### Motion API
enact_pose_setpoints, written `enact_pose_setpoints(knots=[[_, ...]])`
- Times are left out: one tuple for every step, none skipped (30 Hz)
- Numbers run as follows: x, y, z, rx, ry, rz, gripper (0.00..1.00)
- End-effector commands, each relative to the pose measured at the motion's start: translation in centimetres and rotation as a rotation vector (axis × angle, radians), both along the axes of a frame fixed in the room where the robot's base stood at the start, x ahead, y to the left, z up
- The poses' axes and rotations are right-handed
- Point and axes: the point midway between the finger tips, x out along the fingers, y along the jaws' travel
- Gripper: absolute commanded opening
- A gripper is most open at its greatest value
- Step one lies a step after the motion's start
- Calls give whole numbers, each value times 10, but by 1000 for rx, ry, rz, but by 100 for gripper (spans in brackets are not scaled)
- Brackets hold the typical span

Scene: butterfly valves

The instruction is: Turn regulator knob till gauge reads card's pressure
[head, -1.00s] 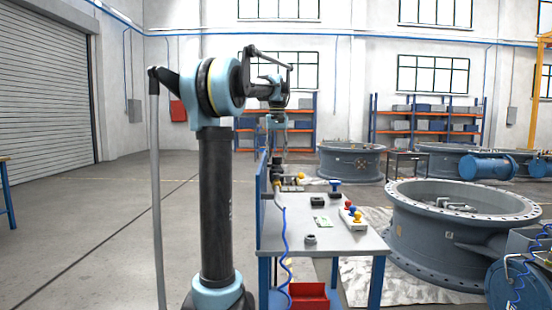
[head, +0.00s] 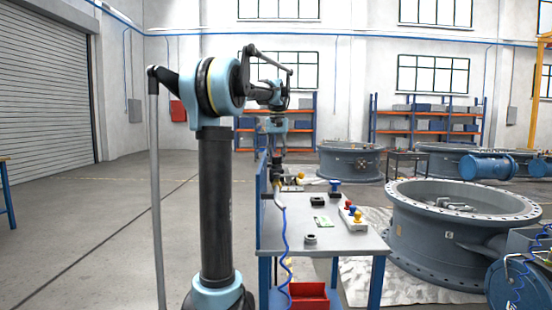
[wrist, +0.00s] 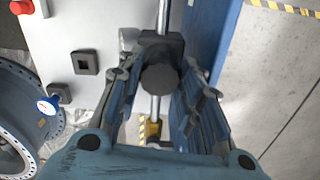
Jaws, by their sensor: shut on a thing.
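The dark round regulator knob (wrist: 160,78) sits on a metal pipe line in the wrist view. My gripper (wrist: 163,88) is shut on it, with one finger on each side. In the head view my gripper (head: 278,168) is at the far end of the bench, low over the pipe fittings, and the knob is hidden there. A small blue-rimmed dial with a white face (wrist: 46,106) stands left of the knob in the wrist view; its reading is too small to tell. A white and green card (head: 323,221) lies on the bench, its text unreadable.
The grey bench (head: 345,243) holds a dark block (head: 317,202), a grey ring (head: 311,239) and a base with coloured knobs (head: 352,216). A blue panel (wrist: 212,35) stands close right of my gripper. A blue hose (head: 284,245) hangs at the bench's left edge.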

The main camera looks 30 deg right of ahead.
Motion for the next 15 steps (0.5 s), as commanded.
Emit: enact_pose_setpoints(knots=[[0,0,0,0,0,-35,10],[0,0,0,0,0,-58,10],[0,0,0,0,0,-88,10],[0,0,0,0,0,-109,10],[0,0,0,0,0,-130,10],[0,0,0,0,0,-153,10],[0,0,0,0,0,-168,10],[0,0,0,0,0,-181,10],[0,0,0,-1,1,-194,10],[0,0,0,-1,1,-201,10],[0,0,0,-1,1,-207,10],[0,0,0,-1,1,-211,10],[0,0,0,-1,1,-213,10],[0,0,0,-1,1,-213,10],[0,0,0,-1,1,-213,10]])
